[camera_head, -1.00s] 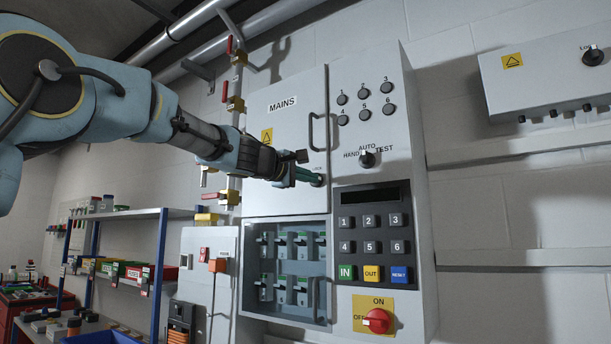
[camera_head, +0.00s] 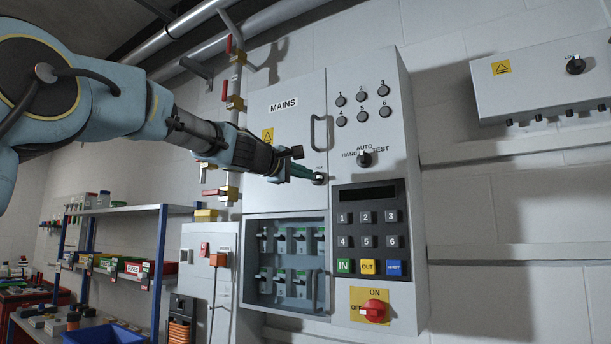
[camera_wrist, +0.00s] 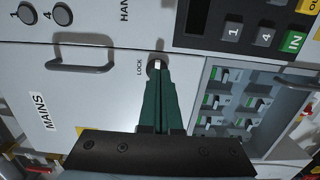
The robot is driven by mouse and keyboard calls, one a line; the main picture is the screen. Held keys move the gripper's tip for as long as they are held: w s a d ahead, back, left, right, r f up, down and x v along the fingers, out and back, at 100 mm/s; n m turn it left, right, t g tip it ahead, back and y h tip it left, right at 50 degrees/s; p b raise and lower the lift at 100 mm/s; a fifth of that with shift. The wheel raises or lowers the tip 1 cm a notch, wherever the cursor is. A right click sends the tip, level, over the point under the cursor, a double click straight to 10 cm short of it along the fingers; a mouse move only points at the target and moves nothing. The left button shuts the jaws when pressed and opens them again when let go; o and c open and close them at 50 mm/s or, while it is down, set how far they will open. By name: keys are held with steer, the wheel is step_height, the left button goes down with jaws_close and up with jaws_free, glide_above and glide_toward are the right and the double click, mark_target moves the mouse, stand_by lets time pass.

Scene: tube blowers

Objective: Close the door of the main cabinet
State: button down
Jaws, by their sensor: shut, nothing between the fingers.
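The main cabinet's door (camera_head: 288,130), labelled MAINS, lies flat and level with the cabinet front in the head view. It has a grey bar handle (camera_head: 318,132), which also shows in the wrist view (camera_wrist: 80,68). A round lock (camera_head: 319,177) sits at the door's lower right, marked LOCK in the wrist view. My gripper (camera_head: 314,176) has its green fingers shut, with their tips at the lock. In the wrist view the tips (camera_wrist: 157,70) meet the lock and partly hide it. Whether they touch or press it I cannot tell.
Below the door, a clear-fronted compartment (camera_head: 318,292) shows several breakers. To the right are a keypad (camera_head: 369,218), a selector knob (camera_head: 365,159) and a red switch (camera_head: 374,310). Shelves with bins (camera_head: 120,265) stand at left.

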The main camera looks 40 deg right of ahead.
steer(key=s+a+b, duration=0.2)
steer(key=a+b, duration=0.2)
steer(key=a, duration=0.5)
steer(key=shift+s+a+b, duration=0.15)
steer(key=shift+a+b, duration=0.1)
steer(key=shift+b, duration=0.05)
steer(key=w+a+f+t+y+p, duration=0.1)
steer(key=w+a+f+y, duration=0.2)
steer(key=w+f, duration=0.35)
steer(key=w+a+f+t+y+p, duration=0.1)
steer(key=w+a+f+y, duration=0.2)
steer(key=f, duration=0.6)
steer(key=w+a+f+y+p, duration=0.1)
steer(key=w+a+f+y, duration=0.15)
steer(key=a+f, duration=0.6)
steer(key=w+a+f+y, duration=0.2)
steer(key=w+a+f, duration=0.1)
steer(key=a+f, duration=0.55)
steer(key=s+a+f+m+g+y+p, duration=0.1)
steer(key=s+a+f+y, duration=0.1)
steer(key=s+a+f, duration=0.3)
steer(key=s+a+f+m+g+y, duration=0.1)
steer(key=s+a+f, duration=0.4)
steer(key=a, duration=0.8)
steer(key=s+a+f+m+g+y+p, duration=0.1)
steer(key=s+a+f+y, duration=0.3)
steer(key=a+f, duration=0.6)
steer(key=shift+s+f+g+p, duration=0.25)
steer(key=shift+s+g+p, duration=0.1)
steer(key=shift+s, duration=0.1)
